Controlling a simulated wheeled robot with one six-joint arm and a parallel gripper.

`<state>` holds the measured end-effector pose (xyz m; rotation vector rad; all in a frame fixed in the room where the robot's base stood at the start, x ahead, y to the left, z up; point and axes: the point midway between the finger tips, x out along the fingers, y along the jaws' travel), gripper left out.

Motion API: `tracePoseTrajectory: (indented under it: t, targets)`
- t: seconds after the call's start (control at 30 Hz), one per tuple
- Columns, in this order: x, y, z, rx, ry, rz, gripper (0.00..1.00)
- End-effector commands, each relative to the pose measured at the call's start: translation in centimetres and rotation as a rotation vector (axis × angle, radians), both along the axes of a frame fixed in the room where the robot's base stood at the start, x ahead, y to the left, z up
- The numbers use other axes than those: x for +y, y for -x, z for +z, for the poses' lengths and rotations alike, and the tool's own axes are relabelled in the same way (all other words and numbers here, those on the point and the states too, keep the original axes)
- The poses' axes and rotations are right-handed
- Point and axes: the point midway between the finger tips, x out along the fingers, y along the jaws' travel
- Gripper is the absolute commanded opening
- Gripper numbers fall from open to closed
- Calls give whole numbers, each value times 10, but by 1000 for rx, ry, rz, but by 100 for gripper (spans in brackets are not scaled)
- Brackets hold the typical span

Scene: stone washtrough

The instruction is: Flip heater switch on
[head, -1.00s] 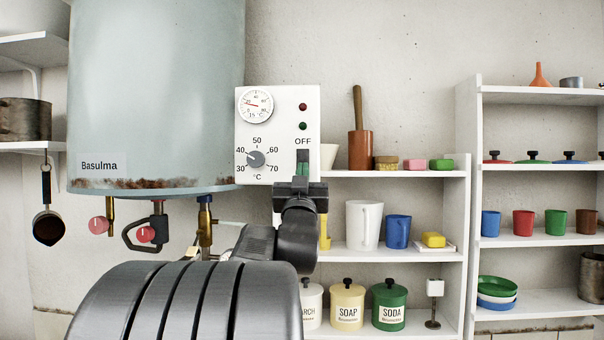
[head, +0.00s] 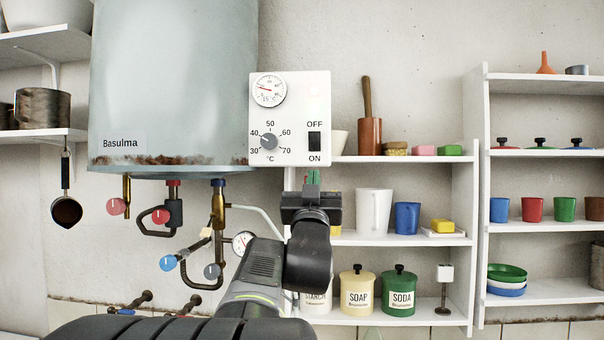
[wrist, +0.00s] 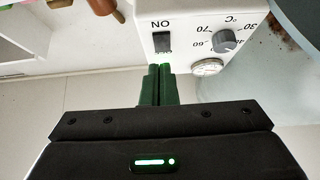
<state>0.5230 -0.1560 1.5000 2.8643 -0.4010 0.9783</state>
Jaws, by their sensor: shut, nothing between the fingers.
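The heater (head: 175,80) is a large pale tank marked Basulma. Its white control box (head: 268,147) carries a dial, a knob and a black rocker switch (head: 314,141) between OFF above and ON below. The switch's tilt is hard to tell. The two lamps above it look washed out, with only a faint reddish spot at the upper one. My gripper (head: 313,177) is shut and empty, just below the box and apart from the switch. In the upside-down wrist view, its green fingers (wrist: 157,72) point toward the switch (wrist: 162,42), which stands clear of them.
Pipes and valves with red and blue handles (head: 161,216) hang under the tank, left of my arm. White shelves (head: 460,190) with mugs, canisters and a wooden-handled tool stand to the right.

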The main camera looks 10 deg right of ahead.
Motion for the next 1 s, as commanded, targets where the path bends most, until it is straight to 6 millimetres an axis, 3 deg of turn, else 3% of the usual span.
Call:
tracePoseTrajectory:
  t: [0.1,0.33,0.77,1.0]
  targets:
    - [4,12,-16,-1,1,1,0]
    - [6,20,-25,-2,1,-1,0]
    - [5,19,-22,-2,1,0,0]
    - [2,6,-3,-1,0,0,0]
